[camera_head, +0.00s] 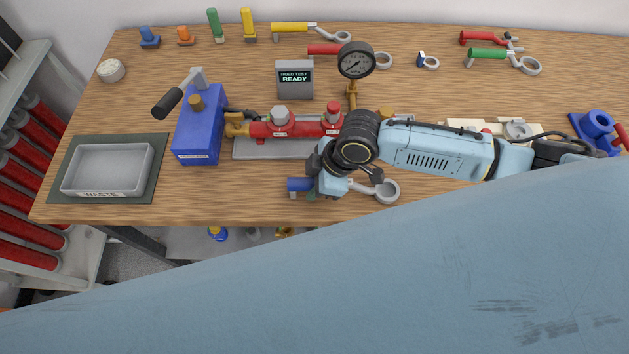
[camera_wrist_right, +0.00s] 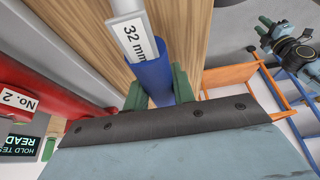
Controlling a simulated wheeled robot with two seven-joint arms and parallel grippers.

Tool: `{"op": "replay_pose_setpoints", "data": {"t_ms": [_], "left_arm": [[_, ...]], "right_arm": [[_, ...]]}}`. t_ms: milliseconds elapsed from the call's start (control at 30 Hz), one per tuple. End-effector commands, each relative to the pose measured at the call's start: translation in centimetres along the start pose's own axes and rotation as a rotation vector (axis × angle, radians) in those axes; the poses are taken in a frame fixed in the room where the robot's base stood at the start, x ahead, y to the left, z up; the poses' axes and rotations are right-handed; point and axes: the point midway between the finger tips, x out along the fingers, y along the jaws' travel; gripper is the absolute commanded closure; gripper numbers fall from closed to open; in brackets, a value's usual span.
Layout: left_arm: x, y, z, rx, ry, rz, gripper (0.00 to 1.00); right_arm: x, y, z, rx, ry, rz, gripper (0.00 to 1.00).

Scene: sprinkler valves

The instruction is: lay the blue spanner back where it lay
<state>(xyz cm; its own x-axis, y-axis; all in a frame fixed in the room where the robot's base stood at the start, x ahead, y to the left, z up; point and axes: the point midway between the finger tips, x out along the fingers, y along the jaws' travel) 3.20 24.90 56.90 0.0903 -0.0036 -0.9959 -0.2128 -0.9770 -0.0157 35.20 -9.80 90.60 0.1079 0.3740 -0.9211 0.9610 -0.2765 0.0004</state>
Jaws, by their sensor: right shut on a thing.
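The blue spanner has a blue handle (camera_head: 299,185) and a grey ring end (camera_head: 387,190). It is near the bench's front edge, in front of the red valve pipe. My right gripper (camera_head: 325,188) is over it, shut on the handle. In the right wrist view the green fingertips (camera_wrist_right: 158,90) sit on both sides of the blue handle (camera_wrist_right: 150,72), beside a "32 mm" label. I cannot tell whether the spanner touches the bench top. What looks like my left gripper (camera_wrist_right: 264,27) shows small at the wrist view's top right; its jaws are unclear.
Behind the gripper are the red pipe (camera_head: 290,129), the gauge (camera_head: 356,60) and the blue pump (camera_head: 198,135). A grey waste tray (camera_head: 108,192) stands at the left. Yellow (camera_head: 290,28), red (camera_head: 325,49) and green (camera_head: 487,54) spanners lie at the back. Bare wood shows left of the handle.

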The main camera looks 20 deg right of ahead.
Motion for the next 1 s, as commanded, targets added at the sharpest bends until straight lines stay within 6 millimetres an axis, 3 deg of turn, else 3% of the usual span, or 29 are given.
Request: {"op": "replay_pose_setpoints", "data": {"t_ms": [233, 267, 433, 767, 1000], "left_arm": [[0.2, 0.0, 0.0, 0.0, 0.0, 0.0, 0.69], [0.2, 0.0, 0.0, 0.0, 0.0, 0.0, 0.69], [0.1, 0.0, 0.0, 0.0, 0.0, 0.0, 0.69], [0.1, 0.0, 0.0, 0.0, 0.0, 0.0, 0.69], [-0.3, 0.0, 0.0, 0.0, 0.001, 0.0, 0.69]], "right_arm": [[0.3, 0.0, 0.1, -0.001, 0.002, 0.001, 1.0], [0.3, 0.0, 0.1, -0.001, 0.002, 0.001, 0.72], [0.3, 0.0, 0.1, -0.001, 0.001, 0.001, 0.5], [0.1, 0.0, 0.2, 0.0, -0.001, 0.0, 0.49], [-3.7, 0.1, 0.2, -0.002, 0.0, 0.003, 0.49]]}}
